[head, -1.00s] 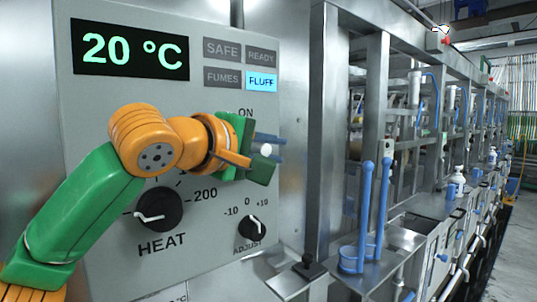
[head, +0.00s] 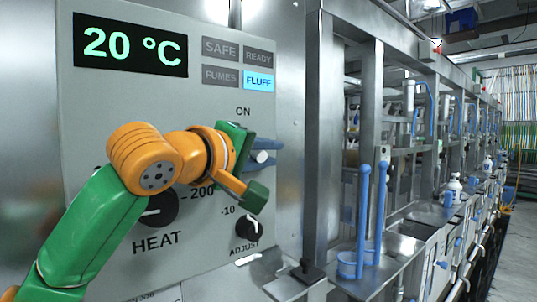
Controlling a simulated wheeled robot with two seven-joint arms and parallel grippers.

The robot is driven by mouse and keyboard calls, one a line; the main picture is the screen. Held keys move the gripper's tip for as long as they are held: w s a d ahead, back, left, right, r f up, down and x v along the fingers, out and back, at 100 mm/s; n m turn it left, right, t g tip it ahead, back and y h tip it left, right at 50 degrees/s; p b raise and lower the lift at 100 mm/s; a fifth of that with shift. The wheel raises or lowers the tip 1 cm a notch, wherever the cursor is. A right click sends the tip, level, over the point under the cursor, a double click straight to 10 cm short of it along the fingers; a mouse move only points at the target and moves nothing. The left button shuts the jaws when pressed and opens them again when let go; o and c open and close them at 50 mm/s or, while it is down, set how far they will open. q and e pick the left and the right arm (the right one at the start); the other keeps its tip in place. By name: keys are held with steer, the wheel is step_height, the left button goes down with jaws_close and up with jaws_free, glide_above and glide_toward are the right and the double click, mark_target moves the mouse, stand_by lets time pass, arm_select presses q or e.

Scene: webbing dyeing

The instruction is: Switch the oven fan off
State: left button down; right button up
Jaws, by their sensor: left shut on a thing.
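The oven's grey control panel (head: 90,150) fills the left of the view, with a display (head: 132,47) reading 20 °C. My left gripper (head: 266,151) is in front of the panel, below the ON label. Its blue fingers are shut on a small switch with a pale tip (head: 260,156). The switch's base and any lower label are hidden behind my gripper. The FLUFF lamp (head: 259,81) is lit blue; SAFE, READY and FUMES are grey. My right gripper is not in view.
The black HEAT knob (head: 158,210) is partly behind my left arm. The ADJUST knob (head: 248,228) is just below my gripper. Right of the panel are a steel frame (head: 326,130), blue upright handles (head: 364,215) and a long row of machinery.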

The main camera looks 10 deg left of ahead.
mark_target(254, 157)
arm_select(q)
steer(key=c, duration=0.7)
jaws_free()
steer(key=shift+s+a+f, duration=0.1)
steer(key=shift+s, duration=0.1)
steer(key=b+v, duration=0.3)
steer(key=v, duration=0.3)
steer(key=shift+s+b, duration=0.1)
steer(key=shift+b, duration=0.2)
steer(key=shift+s+a, duration=0.15)
steer(key=shift+s, duration=0.15)
steer(key=shift+w, duration=0.15)
